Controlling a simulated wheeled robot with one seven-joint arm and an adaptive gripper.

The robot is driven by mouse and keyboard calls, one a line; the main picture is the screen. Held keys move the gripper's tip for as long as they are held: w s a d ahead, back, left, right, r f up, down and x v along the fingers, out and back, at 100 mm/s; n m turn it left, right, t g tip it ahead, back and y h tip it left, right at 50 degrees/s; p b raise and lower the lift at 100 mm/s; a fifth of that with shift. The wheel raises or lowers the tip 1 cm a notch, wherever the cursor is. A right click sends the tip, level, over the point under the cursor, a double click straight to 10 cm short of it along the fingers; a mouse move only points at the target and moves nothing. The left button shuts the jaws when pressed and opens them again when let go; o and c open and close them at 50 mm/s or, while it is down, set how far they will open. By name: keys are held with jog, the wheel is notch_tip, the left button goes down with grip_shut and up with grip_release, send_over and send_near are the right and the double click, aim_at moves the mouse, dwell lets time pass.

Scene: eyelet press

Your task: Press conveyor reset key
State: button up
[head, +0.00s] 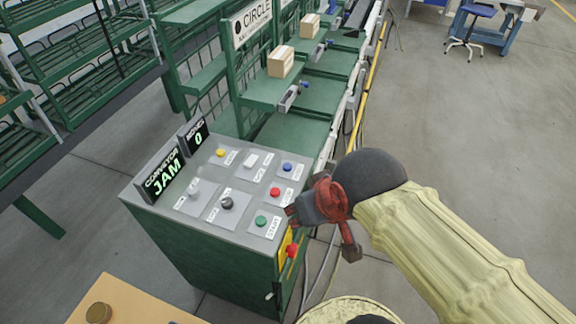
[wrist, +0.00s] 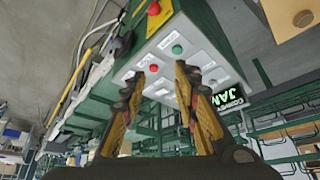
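The control console (head: 240,235) has a grey sloped panel with several coloured buttons. A blue button (head: 287,166) sits at the panel's far right, a white one (head: 250,160) and a yellow one (head: 220,152) to its left. Below are a red button (head: 275,191), a dark round knob (head: 227,203), a pale knob (head: 193,190) and a green button (head: 261,220). The labels are too small to tell which key is reset. My gripper (head: 296,212) is at the panel's right edge. In the wrist view its fingers (wrist: 160,72) are apart and empty, with the red button (wrist: 153,68) between the tips.
A display (head: 165,176) reads CONVEYOR JAM, and a smaller one (head: 198,136) shows 0. A red stop button (head: 291,250) on yellow is on the console's side. The green conveyor line (head: 300,125) with boxes (head: 281,62) stands behind.

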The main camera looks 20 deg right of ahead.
jog(key=c, duration=0.6)
grip_shut()
dwell(0.8)
